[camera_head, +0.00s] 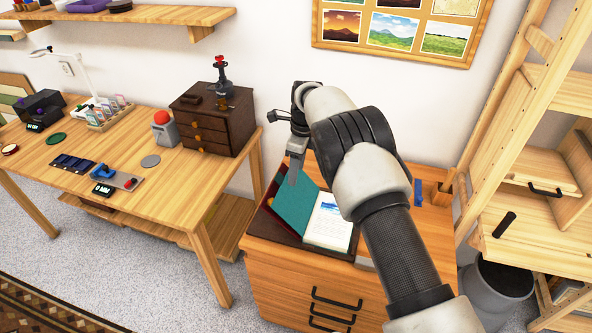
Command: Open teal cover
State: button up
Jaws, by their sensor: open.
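The teal cover (297,208) stands tilted up at the left of a book or folder on the wooden drawer cabinet. A white printed page (329,220) with a blue picture lies to its right. A dark red edge shows along the cover's left side. My gripper (293,180) points down at the upper part of the cover and overlaps it in the picture. It is open. Whether a finger touches the cover cannot be told. My arm hides the area right of the page.
The drawer cabinet (275,270) has black handles on its front. A wooden holder (442,192) and a blue item (418,192) stand on its right side. A work table (190,185) with a dark drawer box (213,120) is at the left. Wooden shelving (530,215) rises at the right.

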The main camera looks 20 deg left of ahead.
notch_tip(320, 180, up, 17)
jog(key=d, duration=0.1)
jog(key=shift+d, duration=0.4)
